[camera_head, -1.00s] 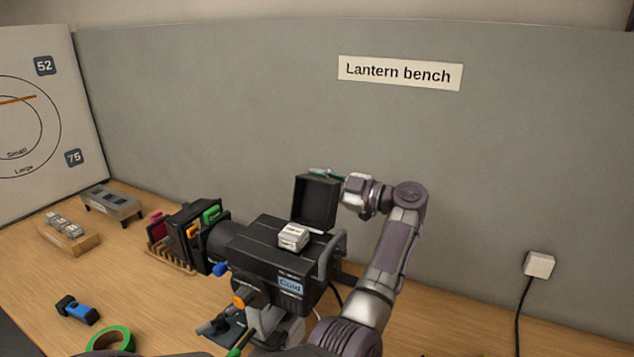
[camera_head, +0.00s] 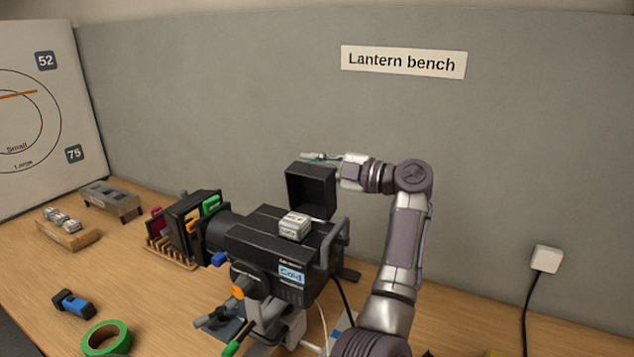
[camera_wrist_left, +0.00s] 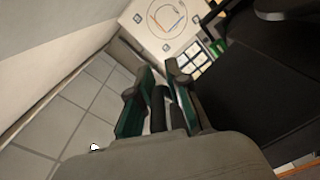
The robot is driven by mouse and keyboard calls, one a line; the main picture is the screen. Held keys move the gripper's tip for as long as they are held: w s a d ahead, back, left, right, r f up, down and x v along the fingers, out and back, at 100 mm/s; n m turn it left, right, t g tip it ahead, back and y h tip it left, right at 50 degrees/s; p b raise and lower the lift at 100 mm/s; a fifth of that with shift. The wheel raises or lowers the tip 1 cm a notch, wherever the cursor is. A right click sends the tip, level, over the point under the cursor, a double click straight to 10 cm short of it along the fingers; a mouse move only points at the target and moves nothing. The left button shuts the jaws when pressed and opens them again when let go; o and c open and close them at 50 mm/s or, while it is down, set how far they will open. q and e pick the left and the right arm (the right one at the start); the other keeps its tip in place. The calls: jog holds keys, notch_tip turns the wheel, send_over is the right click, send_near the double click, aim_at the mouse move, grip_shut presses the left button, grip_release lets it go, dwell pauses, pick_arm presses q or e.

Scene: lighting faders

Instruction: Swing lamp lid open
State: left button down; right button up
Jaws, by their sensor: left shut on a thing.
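The lamp (camera_head: 262,245) is a black housing on the bench with a "Cold" label. Its lid (camera_head: 312,190) is a black box-like cover, raised upright at the back of the housing with its hollow inside facing my head camera. My left gripper (camera_head: 318,156) is at the lid's top edge, fingers pointing left and partly hidden behind the lid. In the left wrist view the green-padded fingers (camera_wrist_left: 163,98) are closed on a narrow dark part, and a large black surface, probably the lid (camera_wrist_left: 260,95), fills the right side. My right gripper is not in view.
A small pale block (camera_head: 294,226) sits on top of the lamp. Coloured filter frames (camera_head: 190,225) stand left of it. Green tape (camera_head: 106,338) and a blue-black clip (camera_head: 74,303) lie front left. The grey partition (camera_head: 480,150) stands close behind the lid.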

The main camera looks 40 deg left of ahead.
pick_arm(q)
jog(key=shift+s+d+r+n, duration=0.1)
jog(key=shift+s+r+n, duration=0.1)
jog(key=shift+r+n, duration=0.3)
jog(key=c, duration=1.2)
grip_release()
jog(key=shift+s, duration=0.1)
jog(key=shift+f, duration=0.15)
jog(key=shift+d, duration=0.25)
jog(key=v, duration=1.1)
jog(key=shift+d, duration=0.3)
